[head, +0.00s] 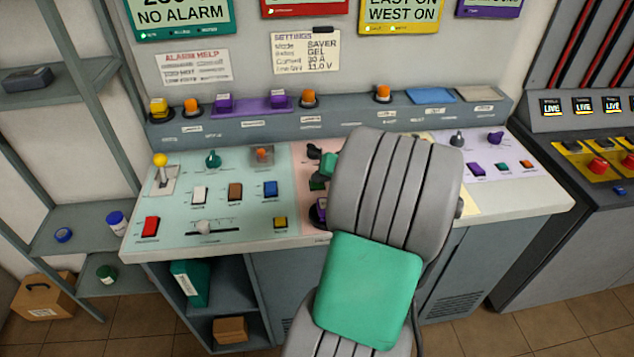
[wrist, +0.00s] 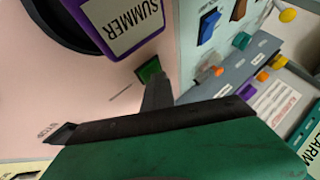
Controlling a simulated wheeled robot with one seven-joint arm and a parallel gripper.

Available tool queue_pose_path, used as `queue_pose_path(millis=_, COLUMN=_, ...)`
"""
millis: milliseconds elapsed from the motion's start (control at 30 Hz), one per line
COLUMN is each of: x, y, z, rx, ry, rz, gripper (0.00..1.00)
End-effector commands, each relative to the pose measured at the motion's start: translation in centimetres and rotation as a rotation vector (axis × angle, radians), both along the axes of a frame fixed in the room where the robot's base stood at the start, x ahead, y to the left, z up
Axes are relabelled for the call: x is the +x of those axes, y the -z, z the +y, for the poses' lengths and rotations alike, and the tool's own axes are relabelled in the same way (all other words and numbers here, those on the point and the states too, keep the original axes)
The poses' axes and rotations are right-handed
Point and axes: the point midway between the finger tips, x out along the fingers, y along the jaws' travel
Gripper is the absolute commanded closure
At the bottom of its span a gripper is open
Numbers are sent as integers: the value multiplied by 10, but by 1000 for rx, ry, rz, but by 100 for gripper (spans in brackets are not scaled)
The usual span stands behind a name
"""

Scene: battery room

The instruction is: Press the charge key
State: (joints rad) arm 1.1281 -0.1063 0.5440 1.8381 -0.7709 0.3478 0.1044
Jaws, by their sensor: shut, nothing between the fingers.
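My gripper (wrist: 154,88) is shut and empty, its dark fingers pointing at the pink section of the desk in the wrist view. A small green key (wrist: 149,70) sits right at the fingertips, which overlap its near edge. I cannot tell whether they touch it. No charge label is readable, so I cannot confirm that this is the charge key.
A purple-framed piece marked SUMMER (wrist: 125,22) stands close to the fingers. A dark key (wrist: 62,133) is at the lower left. The pale green section left of my arm holds a red key (head: 150,227), a yellow-knobbed lever (head: 161,161) and a slider (head: 205,227).

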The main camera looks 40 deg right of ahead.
Motion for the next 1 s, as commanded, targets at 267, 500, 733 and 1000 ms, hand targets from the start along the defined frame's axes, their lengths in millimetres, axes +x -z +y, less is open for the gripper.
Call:
queue_pose_path(millis=267, x=0, y=-16, z=1, rx=1, ry=-1, rz=1, gripper=100)
queue_pose_path(millis=500, x=0, y=-15, z=1, rx=0, ry=-1, rz=1, gripper=100)
queue_pose_path(millis=733, x=0, y=-29, z=0, rx=-1, ry=-1, rz=0, gripper=100)
queue_pose_path(millis=1000, x=0, y=-57, z=0, rx=0, ry=0, rz=0, gripper=100)
